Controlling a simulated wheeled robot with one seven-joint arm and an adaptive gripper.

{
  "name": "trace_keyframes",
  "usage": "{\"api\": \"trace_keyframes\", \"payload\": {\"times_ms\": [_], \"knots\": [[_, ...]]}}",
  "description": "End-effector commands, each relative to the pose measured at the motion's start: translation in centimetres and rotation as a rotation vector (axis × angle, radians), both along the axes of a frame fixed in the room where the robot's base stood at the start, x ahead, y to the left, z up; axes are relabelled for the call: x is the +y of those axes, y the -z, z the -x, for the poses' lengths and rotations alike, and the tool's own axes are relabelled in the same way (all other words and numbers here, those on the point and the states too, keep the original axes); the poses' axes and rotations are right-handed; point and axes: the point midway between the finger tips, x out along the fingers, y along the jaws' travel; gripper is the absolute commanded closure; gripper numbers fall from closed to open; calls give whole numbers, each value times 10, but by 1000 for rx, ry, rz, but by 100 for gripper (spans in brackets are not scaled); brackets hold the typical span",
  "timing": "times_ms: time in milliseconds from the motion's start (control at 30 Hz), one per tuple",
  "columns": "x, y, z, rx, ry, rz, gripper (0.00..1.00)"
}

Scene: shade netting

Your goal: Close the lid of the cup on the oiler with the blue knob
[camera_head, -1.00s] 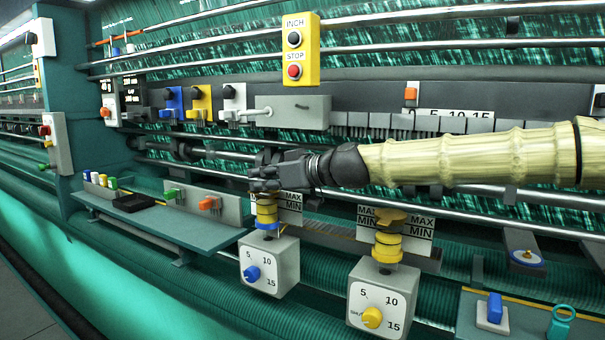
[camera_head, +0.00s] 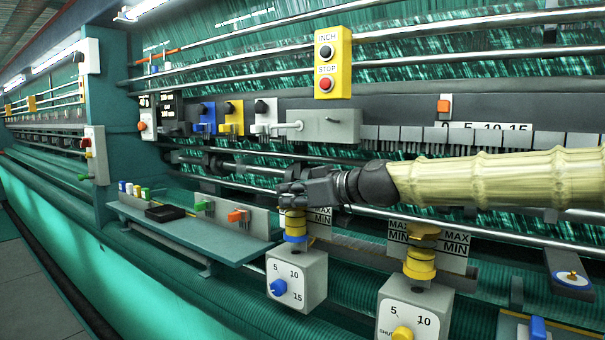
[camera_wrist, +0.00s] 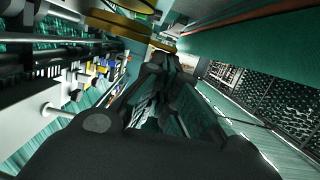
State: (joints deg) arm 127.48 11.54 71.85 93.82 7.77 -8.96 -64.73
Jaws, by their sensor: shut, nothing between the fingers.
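The oiler with the blue knob (camera_head: 297,281) is a light grey box with a numbered dial and a blue knob (camera_head: 278,287). Its cup (camera_head: 294,223) stands on top, with yellow and blue bands. My gripper (camera_head: 284,188) is shut and empty, directly over the top of this cup in the head view. It hides the cup's top, so I cannot tell the lid's angle or whether they touch. In the wrist view, my shut fingers (camera_wrist: 160,62) point away, with gold-brown discs (camera_wrist: 118,23) close by at the top; which part these are is unclear.
A second oiler (camera_head: 416,308) with a yellow knob stands to the right, its cup (camera_head: 420,262) topped in gold. A MAX/MIN plate (camera_head: 321,222) is behind the first cup. A shelf (camera_head: 195,232) lies left. Steel rails and a yellow INCH/STOP box (camera_head: 332,62) are above.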

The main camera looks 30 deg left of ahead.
Motion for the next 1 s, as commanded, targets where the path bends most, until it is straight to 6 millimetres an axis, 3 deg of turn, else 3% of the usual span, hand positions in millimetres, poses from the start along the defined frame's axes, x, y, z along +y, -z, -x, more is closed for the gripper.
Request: {"api": "trace_keyframes", "payload": {"times_ms": [167, 367, 800, 1000], "knots": [[-1, -12, -1, -2, 1, 0, 100], [-5, -45, -3, -3, 7, -1, 100], [-74, -56, 7, -2, 8, -1, 100], [-94, -62, 11, 0, 6, 0, 100]]}}
